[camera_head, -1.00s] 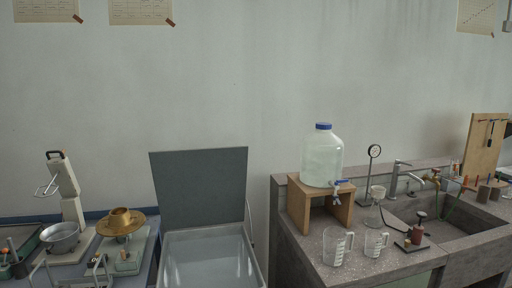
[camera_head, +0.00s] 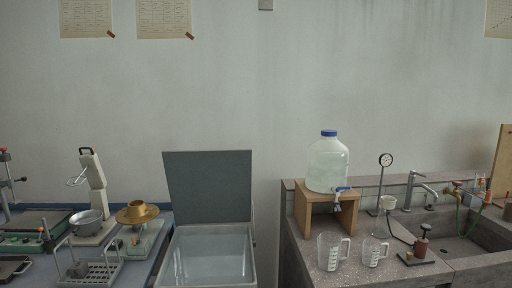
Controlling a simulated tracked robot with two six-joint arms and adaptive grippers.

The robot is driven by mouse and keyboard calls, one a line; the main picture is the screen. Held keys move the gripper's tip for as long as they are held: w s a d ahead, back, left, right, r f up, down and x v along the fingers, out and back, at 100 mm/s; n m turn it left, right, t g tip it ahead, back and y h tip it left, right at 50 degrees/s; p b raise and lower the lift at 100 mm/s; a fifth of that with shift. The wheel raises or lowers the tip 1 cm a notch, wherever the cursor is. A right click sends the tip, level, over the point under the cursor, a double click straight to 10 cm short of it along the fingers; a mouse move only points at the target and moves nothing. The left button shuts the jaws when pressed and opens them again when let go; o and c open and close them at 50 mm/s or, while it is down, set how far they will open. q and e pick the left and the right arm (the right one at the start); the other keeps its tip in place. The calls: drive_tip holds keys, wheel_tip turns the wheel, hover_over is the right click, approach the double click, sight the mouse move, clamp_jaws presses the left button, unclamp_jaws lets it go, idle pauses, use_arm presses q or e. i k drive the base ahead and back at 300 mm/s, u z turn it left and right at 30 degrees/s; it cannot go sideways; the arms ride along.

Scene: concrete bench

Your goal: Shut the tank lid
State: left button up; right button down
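The tank (camera_head: 175,262) stands at the lower middle of the head view, between two benches. It is a box with pale rims and a glassy-looking inside, and its front is cut off by the frame's lower edge. Its grey lid (camera_head: 209,187) stands raised at the back edge, nearly upright against the wall, so the tank is open. Neither of my grippers shows in the head view.
On the left bench are a wire rack (camera_head: 92,268), a metal bowl (camera_head: 87,222) and a brass dish (camera_head: 138,212). On the right concrete bench are a water jug (camera_head: 327,165) on a wooden stand (camera_head: 302,209), measuring jugs (camera_head: 328,252) and a sink (camera_head: 462,249). A narrow gap separates tank and right bench.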

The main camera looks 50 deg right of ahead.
sight(209, 187)
drive_tip(key=z, duration=0.6)
drive_tip(key=i, duration=1)
